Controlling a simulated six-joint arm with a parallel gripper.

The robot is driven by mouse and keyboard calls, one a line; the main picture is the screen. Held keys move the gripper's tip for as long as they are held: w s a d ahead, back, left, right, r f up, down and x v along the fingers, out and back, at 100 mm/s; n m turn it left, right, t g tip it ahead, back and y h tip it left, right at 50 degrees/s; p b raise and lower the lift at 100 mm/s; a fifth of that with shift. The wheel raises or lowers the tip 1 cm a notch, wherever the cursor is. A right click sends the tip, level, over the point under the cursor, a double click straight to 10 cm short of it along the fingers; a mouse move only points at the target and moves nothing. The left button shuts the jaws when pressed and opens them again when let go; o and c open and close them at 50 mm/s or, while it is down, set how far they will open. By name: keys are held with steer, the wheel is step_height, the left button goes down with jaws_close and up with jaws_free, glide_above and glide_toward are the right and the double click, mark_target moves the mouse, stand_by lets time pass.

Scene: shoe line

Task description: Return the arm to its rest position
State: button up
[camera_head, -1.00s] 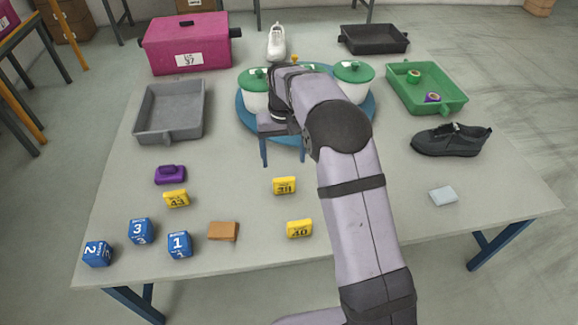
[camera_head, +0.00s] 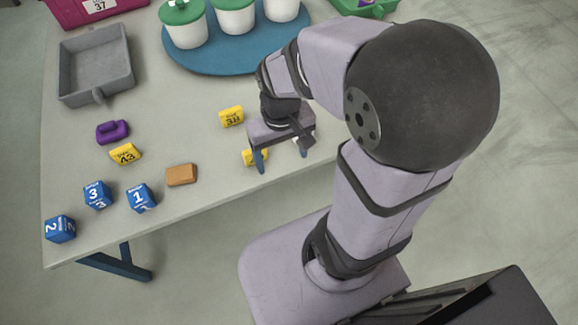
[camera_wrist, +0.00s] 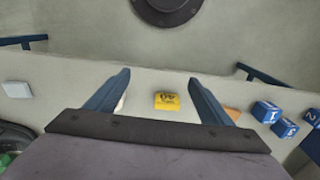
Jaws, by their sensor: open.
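My gripper (camera_head: 282,160) is in the head view over the front part of the table, its blue fingers apart and pointing down. It is empty. The wrist view also shows my gripper (camera_wrist: 158,84) open, with the yellow block marked 40 (camera_wrist: 167,101) seen between its fingers and apart from them. In the head view that yellow block is partly hidden behind a finger.
The table (camera_head: 205,215) holds a yellow 38 block (camera_head: 231,117), a yellow 43 block (camera_head: 125,154), a brown block (camera_head: 181,174), a purple object (camera_head: 112,131), several blue numbered cubes (camera_head: 141,197) and a grey tray (camera_head: 97,65). White pots stand on a blue round tray (camera_head: 205,68) at the back.

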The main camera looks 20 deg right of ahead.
steer(key=s, duration=0.1)
steer(key=s+f, duration=0.1)
steer(key=s, duration=0.1)
steer(key=shift+s+d, duration=0.1)
steer(key=shift+s, duration=0.05)
steer(key=shift+r, duration=0.1)
step_height(320, 180, up, 16)
steer(key=p, duration=1.6)
stand_by(0.4)
steer(key=c, duration=0.7)
steer(key=shift+o, duration=0.2)
